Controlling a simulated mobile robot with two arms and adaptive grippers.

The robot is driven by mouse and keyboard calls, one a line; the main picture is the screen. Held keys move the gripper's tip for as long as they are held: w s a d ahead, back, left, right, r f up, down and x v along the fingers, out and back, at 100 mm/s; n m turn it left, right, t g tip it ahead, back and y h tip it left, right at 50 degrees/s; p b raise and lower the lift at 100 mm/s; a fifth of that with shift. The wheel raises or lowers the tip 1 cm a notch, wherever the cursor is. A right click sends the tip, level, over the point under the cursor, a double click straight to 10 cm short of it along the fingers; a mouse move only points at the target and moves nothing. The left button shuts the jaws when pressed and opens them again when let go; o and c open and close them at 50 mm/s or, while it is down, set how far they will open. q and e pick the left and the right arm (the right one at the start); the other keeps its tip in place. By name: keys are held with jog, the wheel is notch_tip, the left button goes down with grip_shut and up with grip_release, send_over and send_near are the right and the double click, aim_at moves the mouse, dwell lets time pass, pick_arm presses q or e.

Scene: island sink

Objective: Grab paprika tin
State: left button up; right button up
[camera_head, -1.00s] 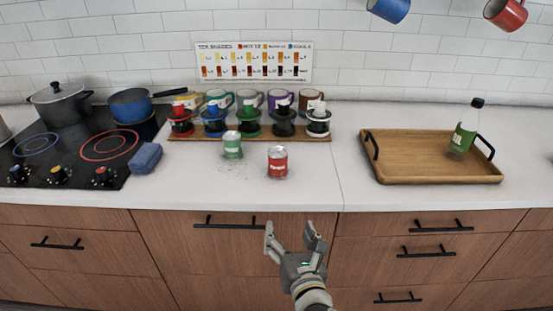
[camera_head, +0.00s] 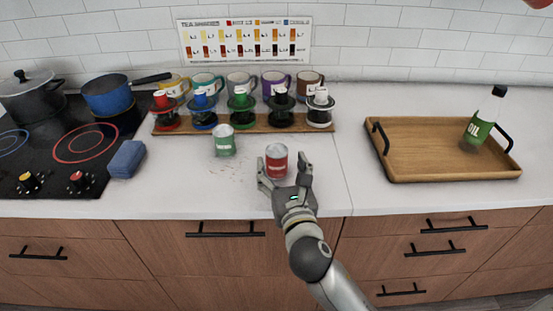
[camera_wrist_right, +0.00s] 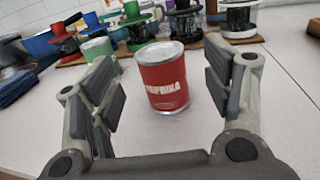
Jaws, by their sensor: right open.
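The red paprika tin (camera_head: 276,161) stands upright on the white counter near its front edge. My right gripper (camera_head: 285,176) is open, with its fingers pointing at the tin from the front. In the right wrist view the tin (camera_wrist_right: 164,82) shows its label and sits ahead, between the lines of the two open fingers (camera_wrist_right: 166,100). Nothing is held. In the head view the fingertips are close to the tin's sides; I cannot tell whether they touch it. My left gripper is not in view.
A green tin (camera_head: 223,141) stands just left of the paprika tin. Behind are a wooden board (camera_head: 262,128) with several colored-lidded jars and mugs. A blue sponge (camera_head: 126,159) and stove (camera_head: 68,155) are left. A wooden tray (camera_head: 440,176) with an oil bottle (camera_head: 482,122) is right.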

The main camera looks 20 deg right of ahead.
aim_at(279, 159)
jog(key=shift+w, duration=0.4)
jog(key=w, duration=0.5)
jog(key=shift+d+r+p, duration=0.1)
jog(key=shift+d+p, duration=0.15)
jog(key=shift+p, duration=0.1)
jog(key=shift+s, duration=0.1)
jog(key=shift+c, duration=0.6)
jog(key=c, duration=0.5)
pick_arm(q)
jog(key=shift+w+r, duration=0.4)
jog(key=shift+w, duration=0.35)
pick_arm(e)
jog(key=c, duration=0.5)
jog(key=shift+c, duration=0.2)
